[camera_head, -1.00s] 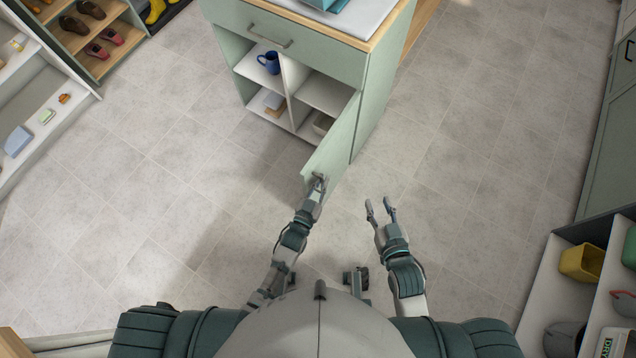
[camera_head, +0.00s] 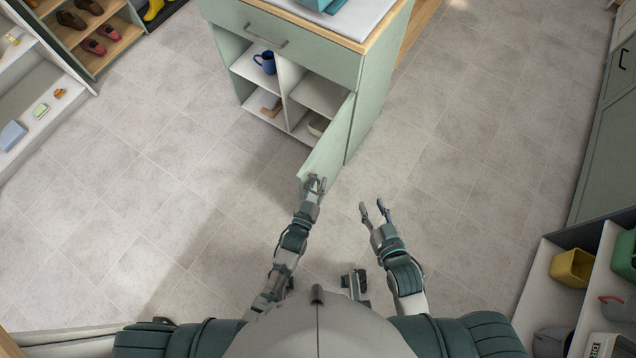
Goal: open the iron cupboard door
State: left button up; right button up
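The green cupboard (camera_head: 377,95) stands ahead of me. Its door (camera_head: 330,145) on the right side stands open and swung out toward me. Inside are shelves with a blue mug (camera_head: 266,62) and a few small items. My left gripper (camera_head: 314,183) is at the near free edge of the door and overlaps it in the picture. Whether its fingers are closed on the door or its handle is too small to tell. My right gripper (camera_head: 374,209) is open and empty, above the floor to the right of the door.
A closed drawer with a handle (camera_head: 266,36) is above the shelves. A shoe rack (camera_head: 98,38) and white shelves (camera_head: 40,92) stand at the left. A shelf with a yellow pot (camera_head: 572,268) is at the lower right. The tiled floor between is clear.

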pick_arm(q)
jog(key=shift+s, duration=0.1)
jog(key=shift+s+a, duration=0.1)
jog(key=shift+s, duration=0.25)
jog(key=v, duration=1.1)
